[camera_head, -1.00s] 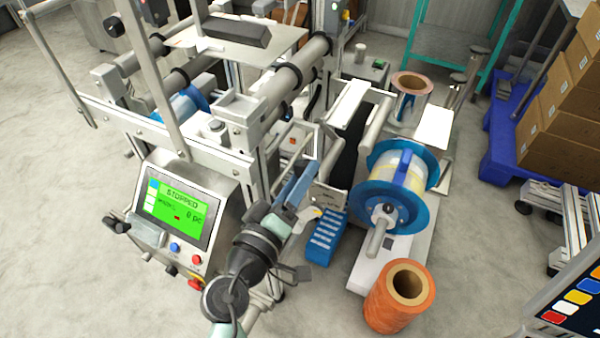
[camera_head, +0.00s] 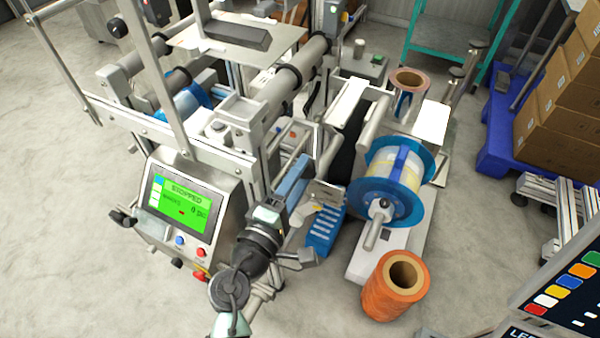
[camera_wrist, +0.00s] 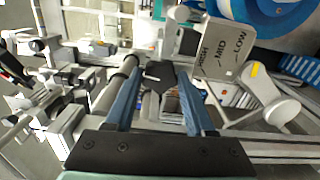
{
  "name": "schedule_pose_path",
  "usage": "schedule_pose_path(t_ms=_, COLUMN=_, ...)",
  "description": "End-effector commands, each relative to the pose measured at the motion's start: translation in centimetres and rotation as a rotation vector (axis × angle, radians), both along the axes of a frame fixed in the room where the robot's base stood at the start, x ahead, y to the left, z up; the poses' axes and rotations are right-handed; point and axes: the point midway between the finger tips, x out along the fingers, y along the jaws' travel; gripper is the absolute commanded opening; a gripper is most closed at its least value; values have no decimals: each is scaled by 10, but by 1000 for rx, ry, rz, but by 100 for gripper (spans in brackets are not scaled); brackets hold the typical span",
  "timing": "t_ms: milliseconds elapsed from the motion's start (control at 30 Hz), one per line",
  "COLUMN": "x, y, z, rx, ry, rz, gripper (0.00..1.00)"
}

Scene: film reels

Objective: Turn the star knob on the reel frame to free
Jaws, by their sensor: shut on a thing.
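The star knob (camera_wrist: 165,73) shows in the wrist view as a dark, lobed shape with a small pale mark at its left edge. The two long blue fingers of my gripper (camera_wrist: 161,80) reach to either side of it, shut on it. In the head view my gripper (camera_head: 299,174) is at the reel frame (camera_head: 240,108), left of the blue-flanged reel (camera_head: 372,202); the knob is hidden there. The free marking cannot be made out.
A plate marked HIGH, MID and LOW (camera_wrist: 222,48) and a white lever (camera_wrist: 262,84) stand close right of my fingers. A control panel reading STOPPED (camera_head: 184,204) is at the left. An orange roll (camera_head: 378,293) stands on the floor.

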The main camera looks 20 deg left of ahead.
Motion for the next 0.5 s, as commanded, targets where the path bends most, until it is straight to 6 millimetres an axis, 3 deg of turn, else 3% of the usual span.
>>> schedule_pose_path(t_ms=467, x=-1, y=0, z=-1, rx=-17, ry=3, rz=1, gripper=0)
schedule_pose_path(t_ms=500, x=-1, y=0, z=-1, rx=-17, ry=3, rz=1, gripper=56)
